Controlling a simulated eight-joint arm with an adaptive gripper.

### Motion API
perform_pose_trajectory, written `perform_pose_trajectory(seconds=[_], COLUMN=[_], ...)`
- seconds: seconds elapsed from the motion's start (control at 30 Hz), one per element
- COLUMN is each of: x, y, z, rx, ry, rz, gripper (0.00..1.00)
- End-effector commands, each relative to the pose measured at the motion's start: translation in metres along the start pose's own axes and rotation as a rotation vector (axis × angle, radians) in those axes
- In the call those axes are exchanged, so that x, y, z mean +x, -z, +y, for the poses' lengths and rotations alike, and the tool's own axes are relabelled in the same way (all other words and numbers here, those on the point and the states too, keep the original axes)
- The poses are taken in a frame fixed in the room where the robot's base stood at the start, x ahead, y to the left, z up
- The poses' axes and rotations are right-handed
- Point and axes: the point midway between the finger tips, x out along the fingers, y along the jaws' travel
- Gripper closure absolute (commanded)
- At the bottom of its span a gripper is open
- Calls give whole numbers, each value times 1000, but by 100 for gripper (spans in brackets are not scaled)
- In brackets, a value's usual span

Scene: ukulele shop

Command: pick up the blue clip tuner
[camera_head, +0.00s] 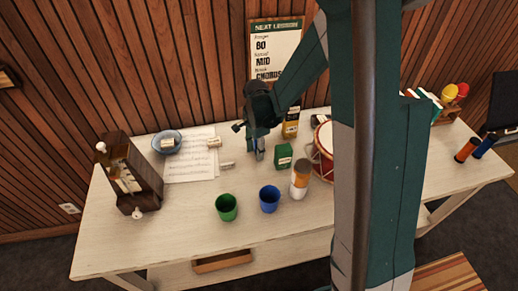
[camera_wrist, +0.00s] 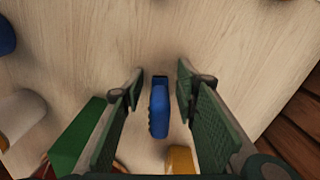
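The blue clip tuner (camera_wrist: 159,108) shows in the wrist view as a narrow blue piece against the pale wood tabletop. My gripper (camera_wrist: 161,76) is open, with one green-padded finger on each side of the tuner and a visible gap on both sides. In the head view my gripper (camera_head: 258,150) points down at the back middle of the table (camera_head: 180,235). There the tuner is mostly hidden by or merged with the fingers, and I cannot make it out clearly.
A green box (camera_head: 284,156) stands close on the right, with a yellow box (camera_head: 291,130) behind it. An orange-and-white canister (camera_head: 300,181), blue cup (camera_head: 269,200) and green cup (camera_head: 227,208) stand in front. Sheet music (camera_head: 190,170) lies left. The front left tabletop is clear.

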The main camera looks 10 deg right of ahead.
Motion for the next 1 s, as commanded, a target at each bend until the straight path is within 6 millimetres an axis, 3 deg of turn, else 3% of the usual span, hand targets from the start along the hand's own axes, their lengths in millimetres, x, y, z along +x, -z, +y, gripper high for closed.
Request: perform_pose_trajectory(seconds=[0.07, 0.27, 0.67, 1.0], x=[0, 0, -2, -30], y=[0, 0, 0, 0], z=[0, 0, 0, 0], rx=[0, 0, 0, 0], ry=[0, 0, 0, 0], rz=[0, 0, 0, 0], gripper=[72, 97, 98, 98])
